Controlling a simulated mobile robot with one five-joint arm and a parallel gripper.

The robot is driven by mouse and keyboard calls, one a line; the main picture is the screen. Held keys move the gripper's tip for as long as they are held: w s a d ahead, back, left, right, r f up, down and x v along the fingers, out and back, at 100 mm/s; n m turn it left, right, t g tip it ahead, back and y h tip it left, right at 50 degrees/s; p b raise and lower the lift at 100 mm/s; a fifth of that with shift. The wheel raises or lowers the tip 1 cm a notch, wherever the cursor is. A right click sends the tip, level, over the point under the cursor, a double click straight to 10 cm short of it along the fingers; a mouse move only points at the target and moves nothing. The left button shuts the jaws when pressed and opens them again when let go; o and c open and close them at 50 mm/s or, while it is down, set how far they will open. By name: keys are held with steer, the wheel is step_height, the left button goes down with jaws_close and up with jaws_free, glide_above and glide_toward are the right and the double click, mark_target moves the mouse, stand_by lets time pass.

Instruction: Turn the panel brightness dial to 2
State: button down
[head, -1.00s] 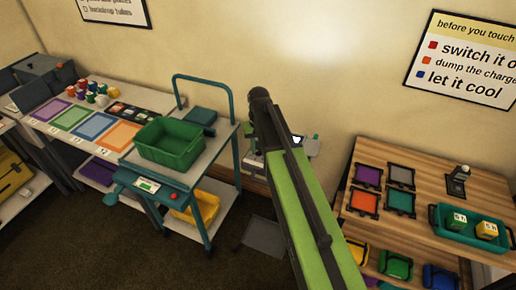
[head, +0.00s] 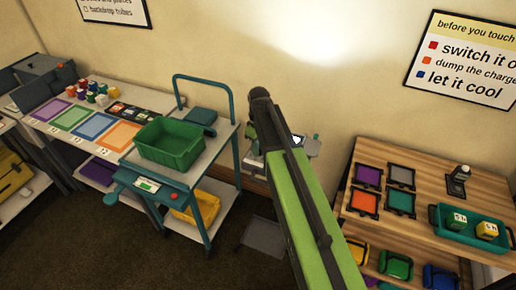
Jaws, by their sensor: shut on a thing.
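My green and dark grey arm (head: 306,205) reaches up the middle of the head view, with its dark joint (head: 260,95) in front of the wall. My gripper is not visible; the arm hides it. Behind the arm is a small grey stand or device (head: 312,146), with a small lit screen (head: 297,140) beside the arm. The brightness dial cannot be made out, nor its setting. A bright patch of light (head: 320,35) falls on the wall above.
A teal cart (head: 228,140) with a green bin (head: 170,144) stands left of my arm. A wooden table (head: 430,190) with coloured trays and a teal basket (head: 468,233) stands to the right. Dark floor (head: 130,255) is clear at lower left.

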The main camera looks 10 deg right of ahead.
steer(key=shift+w+n, duration=0.1)
steer(key=shift+n, duration=0.2)
steer(key=c, duration=1.2)
jaws_free()
steer(key=shift+o, duration=0.2)
